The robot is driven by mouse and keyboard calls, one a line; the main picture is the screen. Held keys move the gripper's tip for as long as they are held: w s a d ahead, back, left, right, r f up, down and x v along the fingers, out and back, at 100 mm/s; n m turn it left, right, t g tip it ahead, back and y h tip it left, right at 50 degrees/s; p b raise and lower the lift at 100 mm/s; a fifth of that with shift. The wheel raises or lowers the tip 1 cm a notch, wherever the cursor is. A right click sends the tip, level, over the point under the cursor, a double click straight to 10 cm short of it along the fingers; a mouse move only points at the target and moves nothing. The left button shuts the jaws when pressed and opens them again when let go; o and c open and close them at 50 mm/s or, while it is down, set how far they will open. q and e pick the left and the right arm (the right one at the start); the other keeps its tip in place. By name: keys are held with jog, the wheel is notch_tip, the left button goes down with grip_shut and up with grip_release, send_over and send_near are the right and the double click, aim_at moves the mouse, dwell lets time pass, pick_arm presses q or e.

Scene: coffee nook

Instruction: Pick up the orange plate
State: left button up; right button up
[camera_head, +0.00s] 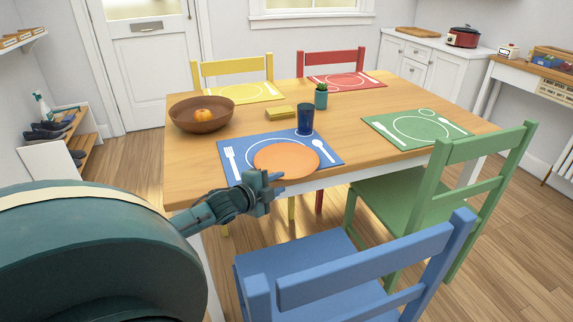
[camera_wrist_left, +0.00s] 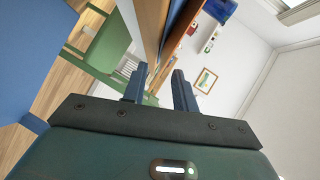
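The orange plate (camera_head: 286,158) lies flat on the blue placemat (camera_head: 232,150) at the near side of the wooden table. My left gripper (camera_head: 278,182) is just in front of the plate's near edge, by the table's front edge. It looks apart from the plate, though the exact gap is hard to tell. In the left wrist view my left gripper's (camera_wrist_left: 160,69) two fingers stand apart with nothing between them. My right gripper is in neither view.
A dark blue cup (camera_head: 305,119) stands just behind the plate. A brown bowl with an orange fruit (camera_head: 201,114) is at the left. A blue chair (camera_head: 347,274) stands in front of the table, and a green chair (camera_head: 403,197) at the right.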

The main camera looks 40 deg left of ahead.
aim_at(288, 178)
pick_arm(q)
jog(key=b+x, duration=0.1)
jog(key=x, duration=0.4)
jog(key=shift+r, duration=0.2)
jog(key=shift+d, duration=0.1)
grip_shut()
jog(key=shift+r, duration=0.1)
